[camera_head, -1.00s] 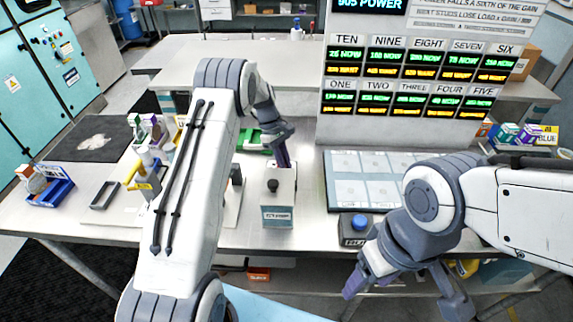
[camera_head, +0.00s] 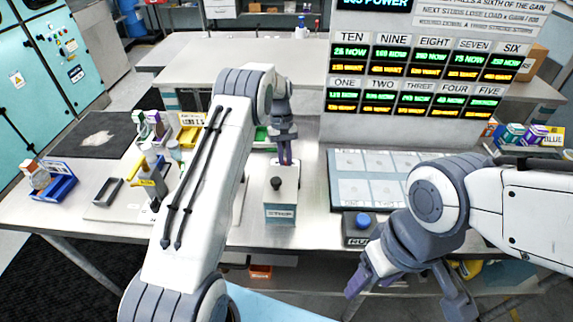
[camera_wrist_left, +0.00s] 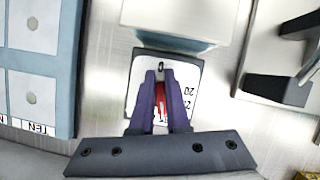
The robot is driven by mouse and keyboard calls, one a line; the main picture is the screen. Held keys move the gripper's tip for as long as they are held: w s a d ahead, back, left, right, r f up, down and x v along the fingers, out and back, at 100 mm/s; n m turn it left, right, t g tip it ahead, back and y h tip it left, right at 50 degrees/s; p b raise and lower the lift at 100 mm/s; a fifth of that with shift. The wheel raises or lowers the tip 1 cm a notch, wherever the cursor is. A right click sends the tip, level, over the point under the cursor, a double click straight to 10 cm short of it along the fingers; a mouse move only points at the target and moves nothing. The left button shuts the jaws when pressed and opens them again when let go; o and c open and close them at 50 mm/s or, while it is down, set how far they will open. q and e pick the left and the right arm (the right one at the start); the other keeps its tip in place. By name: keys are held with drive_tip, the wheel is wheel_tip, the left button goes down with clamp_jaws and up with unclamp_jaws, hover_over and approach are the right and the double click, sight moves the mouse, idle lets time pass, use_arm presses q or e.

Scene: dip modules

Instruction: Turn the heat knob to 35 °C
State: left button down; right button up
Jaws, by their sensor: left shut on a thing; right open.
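The heat knob is the red piece (camera_wrist_left: 161,99) between the purple fingers of my left gripper (camera_wrist_left: 161,78) in the left wrist view. The fingers are shut on it and hide most of it. The white dial plate (camera_wrist_left: 192,72) under it shows a 20 and part of another number, both upside down in this view. The other marks are covered, so the knob's setting cannot be read. In the head view my left gripper (camera_head: 285,160) points down behind the STROP box (camera_head: 281,213). My right gripper (camera_head: 408,288) is open and empty at the front right.
The STROP box with its black knob stands in front of the left gripper. A tray of pale panels (camera_head: 340,158) lies to the right, with a blue button (camera_head: 363,220) before it. The display board (camera_head: 410,125) rises behind. Bottles and bins stand at left.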

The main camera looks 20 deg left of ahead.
use_arm(q)
drive_tip(key=shift+w+a, duration=0.2)
drive_tip(key=shift+a, duration=0.05)
drive_tip(key=c, duration=0.9)
unclamp_jaws()
drive_tip(key=shift+w+f, duration=0.1)
drive_tip(key=shift+f, duration=0.05)
drive_tip(key=shift+d, duration=0.15)
drive_tip(key=shift+w+r, duration=0.1)
drive_tip(key=shift+r, duration=0.25)
drive_tip(key=b+v, duration=0.1)
drive_tip(key=v, duration=0.8)
drive_tip(key=shift+r, duration=0.4)
